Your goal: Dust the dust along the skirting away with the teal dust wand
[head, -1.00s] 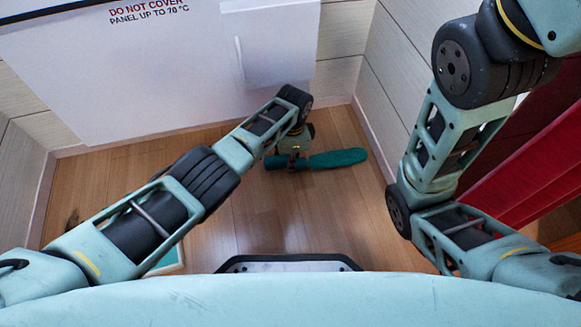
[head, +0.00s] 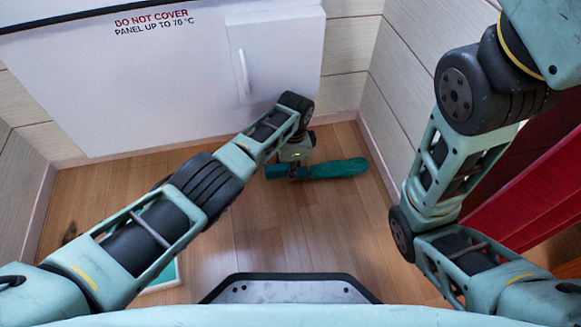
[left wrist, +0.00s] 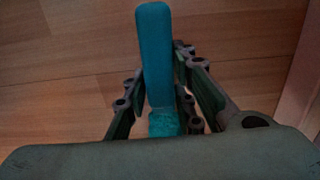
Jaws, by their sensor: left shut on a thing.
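The teal dust wand (head: 340,168) lies level, close above or on the wooden floor, in the corner below the white panel. My left gripper (head: 296,170) is shut on it near its left end, and the wand's long part points right. In the left wrist view the wand (left wrist: 157,50) runs up between the fingers of the gripper (left wrist: 163,100). The pale skirting (head: 376,150) runs along the right wall and behind the wand. I cannot make out dust along it. My right arm shows at the right, but its gripper is out of view.
The white heater panel (head: 150,80) with a warning text and a handled box (head: 275,60) hangs over the back floor. Red fabric (head: 530,190) is at the right. A teal-edged flat thing (head: 165,278) and a dark spot (head: 69,233) are on the left floor.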

